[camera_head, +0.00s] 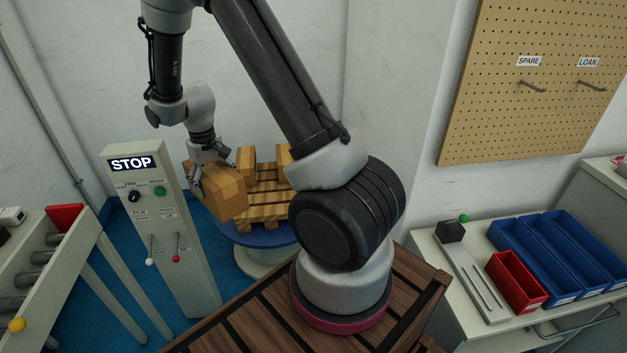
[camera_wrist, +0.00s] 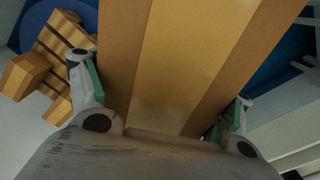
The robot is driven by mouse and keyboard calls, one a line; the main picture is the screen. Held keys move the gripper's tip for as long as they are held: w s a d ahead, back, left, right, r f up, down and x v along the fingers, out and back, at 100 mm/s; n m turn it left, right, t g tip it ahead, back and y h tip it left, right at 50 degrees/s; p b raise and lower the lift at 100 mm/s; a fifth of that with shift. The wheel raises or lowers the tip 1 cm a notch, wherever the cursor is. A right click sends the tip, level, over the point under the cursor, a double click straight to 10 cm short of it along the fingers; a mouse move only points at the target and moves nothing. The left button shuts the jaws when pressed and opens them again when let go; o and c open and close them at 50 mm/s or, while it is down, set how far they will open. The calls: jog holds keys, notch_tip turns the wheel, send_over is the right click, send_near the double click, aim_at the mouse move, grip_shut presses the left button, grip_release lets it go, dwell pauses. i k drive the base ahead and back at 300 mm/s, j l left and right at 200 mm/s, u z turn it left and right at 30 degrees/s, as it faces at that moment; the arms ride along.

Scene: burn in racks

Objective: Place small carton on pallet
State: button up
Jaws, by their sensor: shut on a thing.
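A small brown carton (camera_head: 221,191) with a lighter tape band is held by my gripper (camera_head: 207,168), in front of the pallet's left side in the head view. In the wrist view the carton (camera_wrist: 175,60) fills the middle between the two fingers of my gripper (camera_wrist: 165,112). The wooden pallet (camera_head: 268,190) lies on a round blue turntable (camera_head: 258,238). The pallet also shows in the wrist view (camera_wrist: 55,45), left of the carton. The held carton hides part of the pallet, so I cannot tell the gap between them.
Two other cartons (camera_head: 246,163) (camera_head: 284,155) stand at the pallet's back. A control post (camera_head: 165,225) with a STOP sign stands close left of the carton. A roller conveyor (camera_head: 50,265) is at far left. A bench with blue bins (camera_head: 560,255) and a red bin (camera_head: 517,283) is at right.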

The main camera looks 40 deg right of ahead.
aim_at(269, 199)
jog(key=i+l+z, duration=0.15)
jog(key=i+z, duration=0.6)
jog(key=i, duration=0.15)
